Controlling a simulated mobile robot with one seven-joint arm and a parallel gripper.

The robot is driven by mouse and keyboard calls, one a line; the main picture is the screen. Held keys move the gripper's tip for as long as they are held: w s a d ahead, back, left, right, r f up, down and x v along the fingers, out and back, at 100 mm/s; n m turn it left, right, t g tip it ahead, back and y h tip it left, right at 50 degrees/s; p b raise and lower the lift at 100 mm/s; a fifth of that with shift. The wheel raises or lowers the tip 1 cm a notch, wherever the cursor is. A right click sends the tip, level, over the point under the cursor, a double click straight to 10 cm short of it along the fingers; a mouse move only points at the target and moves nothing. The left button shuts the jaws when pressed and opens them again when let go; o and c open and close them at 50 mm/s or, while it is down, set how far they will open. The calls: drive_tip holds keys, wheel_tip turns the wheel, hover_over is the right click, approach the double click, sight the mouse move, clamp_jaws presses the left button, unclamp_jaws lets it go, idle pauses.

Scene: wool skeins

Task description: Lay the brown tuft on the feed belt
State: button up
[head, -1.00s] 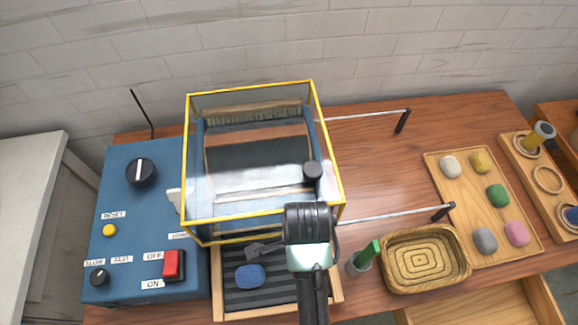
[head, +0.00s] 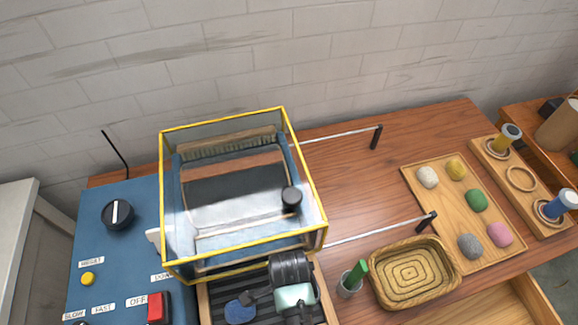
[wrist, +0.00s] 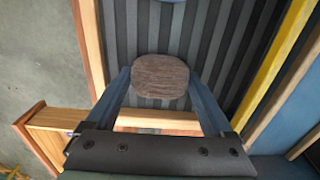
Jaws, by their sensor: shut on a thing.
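The brown tuft (wrist: 160,80) is a rounded, fuzzy brown lump between the two fingers of my gripper (wrist: 160,90) in the wrist view. My gripper is shut on it. Behind it in that view lies the dark ridged feed belt (wrist: 232,45); I cannot tell whether the tuft touches it. In the head view my gripper (head: 257,297) is over the belt (head: 220,293), just in front of the glass-guarded machine. The brown tuft is not clear there. A blue tuft (head: 240,312) lies on the belt close to my gripper; its edge shows in the wrist view (wrist: 178,1).
The yellow-framed guard (head: 245,278) stands right behind the belt. A blue control box (head: 115,255) is at left.

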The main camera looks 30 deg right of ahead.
drive_tip(key=o, duration=1)
drive_tip(key=shift+o, duration=0.2)
wheel_tip(320, 180, up, 12)
drive_tip(key=shift+p, duration=0.4)
drive_tip(key=shift+s, duration=0.1)
